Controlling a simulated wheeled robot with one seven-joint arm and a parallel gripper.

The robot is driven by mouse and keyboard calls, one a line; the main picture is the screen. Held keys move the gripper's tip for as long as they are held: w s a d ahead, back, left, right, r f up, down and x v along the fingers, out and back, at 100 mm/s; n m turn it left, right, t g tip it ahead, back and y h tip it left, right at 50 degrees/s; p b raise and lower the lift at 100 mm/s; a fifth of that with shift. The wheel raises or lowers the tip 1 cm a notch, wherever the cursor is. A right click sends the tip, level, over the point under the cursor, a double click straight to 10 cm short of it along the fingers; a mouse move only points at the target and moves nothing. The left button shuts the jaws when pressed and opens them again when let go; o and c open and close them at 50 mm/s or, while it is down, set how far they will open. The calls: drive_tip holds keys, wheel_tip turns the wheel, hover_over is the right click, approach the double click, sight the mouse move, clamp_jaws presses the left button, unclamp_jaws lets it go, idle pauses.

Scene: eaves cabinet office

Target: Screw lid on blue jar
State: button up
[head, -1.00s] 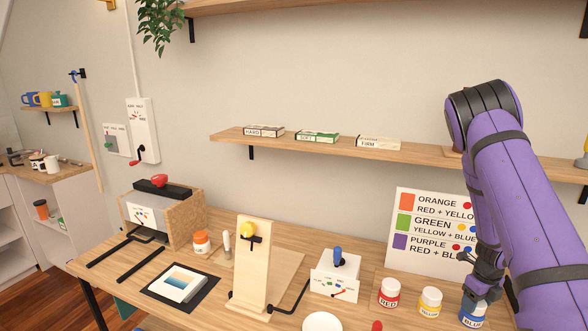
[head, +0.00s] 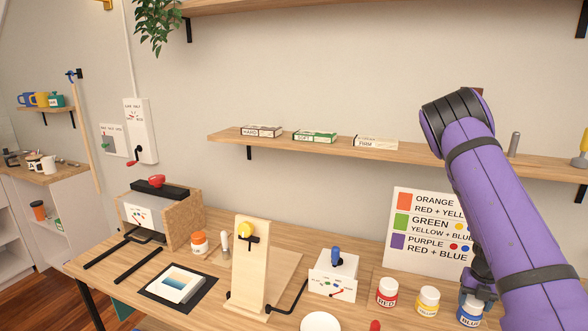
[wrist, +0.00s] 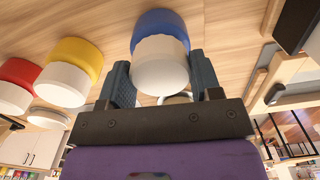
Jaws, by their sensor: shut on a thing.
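The blue jar (head: 471,315) stands at the right of the worktop, with its blue label facing out. In the wrist view the blue jar (wrist: 158,22) shows behind its white lid (wrist: 160,66). The lid lies against the jar's mouth and looks in line with it. I cannot tell how tight it is. My gripper (wrist: 160,78) has one finger on each side of the lid and is shut on it. In the head view my gripper (head: 477,285) is over the jar and hides most of its top.
Left of the blue jar stand the yellow jar (head: 428,301) and the red jar (head: 387,292), both with white lids. A white box with a blue knob (head: 335,272) is further left. The colour chart (head: 430,228) leans behind. A wall shelf (head: 375,150) runs above.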

drive_tip(key=m, duration=0.4)
drive_tip(key=shift+w, duration=0.1)
drive_tip(key=o, duration=1.1)
